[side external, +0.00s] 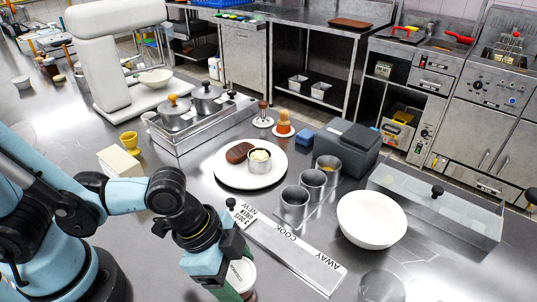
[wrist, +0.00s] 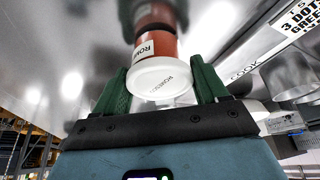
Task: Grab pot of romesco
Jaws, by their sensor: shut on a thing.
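The pot of romesco is a small orange-red pot (wrist: 158,48) with a white lid (wrist: 160,78); part of its name shows on the label and lid in the wrist view. My gripper (wrist: 161,84) is shut on the pot, with a green finger on each side of it. In the side external view the white lid (side external: 241,273) shows at my gripper (side external: 236,282), low in the picture by the counter's near edge. The pot's body is mostly hidden there. I cannot tell whether the pot touches the counter.
A label strip (side external: 293,254) reading "COOK" and "AWAY" lies right of my gripper. Beyond are metal cups (side external: 295,202), a white bowl (side external: 371,219), a plate with food (side external: 228,181) and a dark grey box (side external: 347,147). A lidded clear bin (side external: 440,212) stands far right.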

